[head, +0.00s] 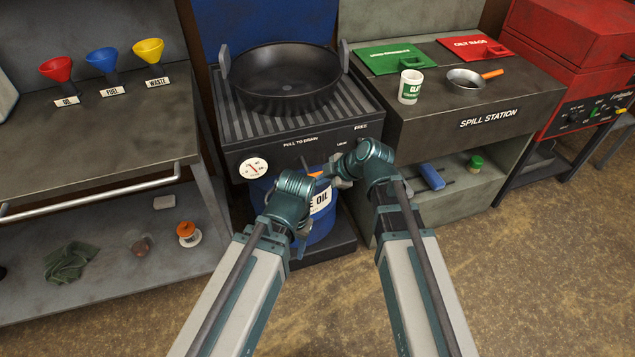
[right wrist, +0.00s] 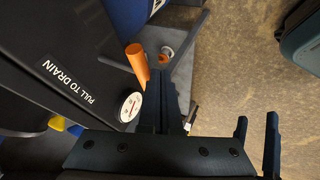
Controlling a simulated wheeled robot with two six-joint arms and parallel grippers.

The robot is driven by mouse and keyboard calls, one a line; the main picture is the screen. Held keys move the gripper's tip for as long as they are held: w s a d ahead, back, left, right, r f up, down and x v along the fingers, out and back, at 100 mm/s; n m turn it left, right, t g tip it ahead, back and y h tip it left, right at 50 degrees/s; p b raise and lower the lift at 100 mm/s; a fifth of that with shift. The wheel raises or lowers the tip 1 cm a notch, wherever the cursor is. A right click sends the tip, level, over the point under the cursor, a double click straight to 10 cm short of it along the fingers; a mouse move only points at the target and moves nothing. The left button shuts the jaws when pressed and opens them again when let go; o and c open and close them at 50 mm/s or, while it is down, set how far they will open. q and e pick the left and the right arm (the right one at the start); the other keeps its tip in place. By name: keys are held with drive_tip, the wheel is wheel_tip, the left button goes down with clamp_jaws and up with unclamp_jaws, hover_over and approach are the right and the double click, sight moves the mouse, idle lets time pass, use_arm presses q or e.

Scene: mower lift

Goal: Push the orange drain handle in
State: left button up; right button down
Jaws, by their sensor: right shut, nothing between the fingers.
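The orange drain handle (right wrist: 137,62) is a short cylinder sticking out from the dark front panel (right wrist: 60,45) marked PULL TO DRAIN in the right wrist view. In the head view only a sliver of the handle (head: 316,174) shows, mostly hidden by my grippers. My right gripper (head: 338,180) is at the handle's right side in the head view. Its fingers (right wrist: 174,92) are shut and empty, beside the handle; I cannot tell whether they touch it. My left gripper (head: 303,243) hangs lower, in front of the blue drum; its fingers are too hidden to read.
A black pan (head: 283,80) sits above the panel. A round gauge (head: 253,168) is left of the handle. The blue oil drum (head: 322,226) stands below. The spill station (head: 480,110) is at right, a workbench (head: 100,130) at left. The floor in front is open.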

sight(309, 173)
drive_tip(key=w, duration=0.1)
drive_tip(key=w+a, duration=0.1)
drive_tip(key=w, duration=0.3)
drive_tip(key=shift+w+a, duration=0.1)
drive_tip(key=shift+a, duration=0.2)
